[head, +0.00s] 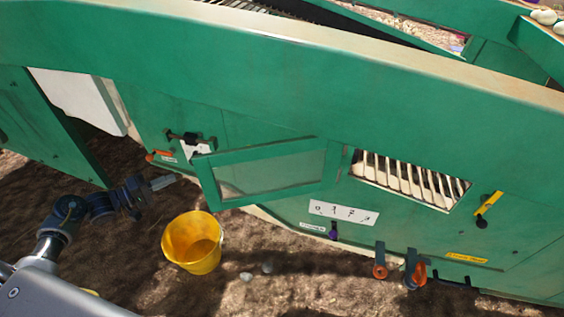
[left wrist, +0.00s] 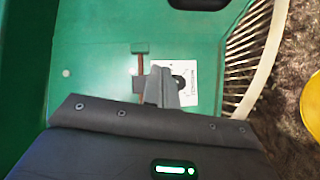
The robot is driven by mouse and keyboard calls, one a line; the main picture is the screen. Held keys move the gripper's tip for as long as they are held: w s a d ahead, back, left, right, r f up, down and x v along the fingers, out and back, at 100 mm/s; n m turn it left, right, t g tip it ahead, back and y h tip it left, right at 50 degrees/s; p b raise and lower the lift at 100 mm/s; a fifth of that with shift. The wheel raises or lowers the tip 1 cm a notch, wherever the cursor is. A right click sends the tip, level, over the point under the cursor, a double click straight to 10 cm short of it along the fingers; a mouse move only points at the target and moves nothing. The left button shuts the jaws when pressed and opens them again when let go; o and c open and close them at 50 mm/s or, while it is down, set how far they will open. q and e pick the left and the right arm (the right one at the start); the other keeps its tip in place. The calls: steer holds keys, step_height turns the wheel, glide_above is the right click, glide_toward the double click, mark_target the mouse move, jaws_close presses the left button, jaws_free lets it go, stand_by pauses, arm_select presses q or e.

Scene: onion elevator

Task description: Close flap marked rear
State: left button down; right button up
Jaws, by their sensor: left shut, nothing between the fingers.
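A green framed flap with a mesh or clear panel (head: 268,171) stands swung out from the green machine wall in the head view, left of a slatted opening. I cannot read any marking "rear" on it. A white label with a dark latch (head: 192,143) sits on the wall just above its left end. My left gripper (head: 163,182) is shut and empty, left of the flap and apart from it. In the left wrist view its fingers (left wrist: 163,87) show in front of a green panel (left wrist: 105,60) with a white label (left wrist: 184,82), too blurred to read. My right gripper is not in view.
A yellow bucket (head: 192,243) stands on the soil below the flap, close to my left arm. The slatted opening (head: 410,180) is to the right. Orange-and-dark clamps (head: 380,262) hang at the wall's lower edge. A green panel (head: 45,125) stands at the left.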

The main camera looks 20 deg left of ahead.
arm_select(q)
step_height(320, 180, up, 8)
steer(key=s+g+h+b, duration=0.1)
steer(key=g+h+b, duration=0.1)
steer(key=h, duration=0.2)
steer(key=s+d+x, duration=0.1)
steer(key=x, duration=1)
steer(key=s, duration=0.3)
steer(key=shift+s+d+r, duration=0.1)
steer(key=shift+s+d, duration=0.25)
steer(key=shift+d, duration=0.05)
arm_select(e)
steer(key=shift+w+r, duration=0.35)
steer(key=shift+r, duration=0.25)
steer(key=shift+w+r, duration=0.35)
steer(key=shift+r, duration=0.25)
arm_select(q)
steer(key=shift+s+p, duration=0.1)
steer(key=shift+p, duration=0.25)
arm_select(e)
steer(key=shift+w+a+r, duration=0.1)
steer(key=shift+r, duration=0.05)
